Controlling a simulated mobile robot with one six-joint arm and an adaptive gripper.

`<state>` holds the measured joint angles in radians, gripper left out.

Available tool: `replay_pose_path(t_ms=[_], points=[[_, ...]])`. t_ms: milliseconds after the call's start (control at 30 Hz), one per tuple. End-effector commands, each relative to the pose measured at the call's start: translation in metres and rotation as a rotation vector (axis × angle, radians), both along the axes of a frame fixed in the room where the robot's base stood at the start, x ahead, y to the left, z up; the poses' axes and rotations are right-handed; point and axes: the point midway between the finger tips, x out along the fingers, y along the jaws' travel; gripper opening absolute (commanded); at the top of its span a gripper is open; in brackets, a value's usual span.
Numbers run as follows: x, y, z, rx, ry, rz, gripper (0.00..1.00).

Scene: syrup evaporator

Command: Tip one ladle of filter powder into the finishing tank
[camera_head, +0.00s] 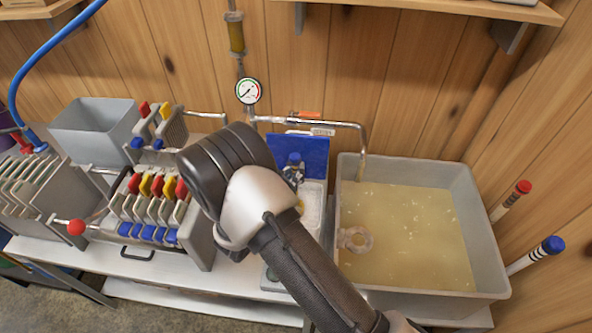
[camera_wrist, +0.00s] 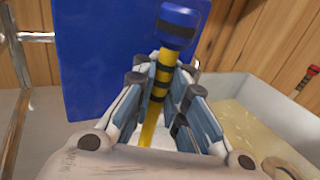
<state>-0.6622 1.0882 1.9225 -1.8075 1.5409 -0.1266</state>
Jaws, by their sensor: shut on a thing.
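My gripper (camera_wrist: 161,76) is shut on the ladle's handle (camera_wrist: 168,57), a yellow shaft with black bands and a blue end cap. In the head view, my arm hides most of the gripper, and the handle's blue cap (camera_head: 294,158) shows beside it. The ladle's bowl is hidden, so I cannot tell whether it holds powder. The gripper is over a pale tub (camera_head: 313,205) with a raised blue lid (camera_head: 297,153); white material shows inside. The finishing tank (camera_head: 487,262), a grey open tank of yellowish liquid, stands to the right. It also shows in the wrist view (camera_wrist: 243,92).
A pale ring-shaped thing (camera_head: 355,238) is in the tank near its left wall. A metal pipe (camera_head: 330,124) with a gauge (camera_head: 248,91) bends down over the tank's back left. A filter press (camera_head: 150,205) and a grey bin (camera_head: 95,130) stand left.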

Motion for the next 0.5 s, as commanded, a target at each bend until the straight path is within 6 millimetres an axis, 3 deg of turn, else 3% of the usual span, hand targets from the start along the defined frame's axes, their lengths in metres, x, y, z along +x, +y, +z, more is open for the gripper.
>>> replay_pose_path(t_ms=[500], points=[[0.000,0.000,-0.054,-0.001,0.000,0.000,0.00]])
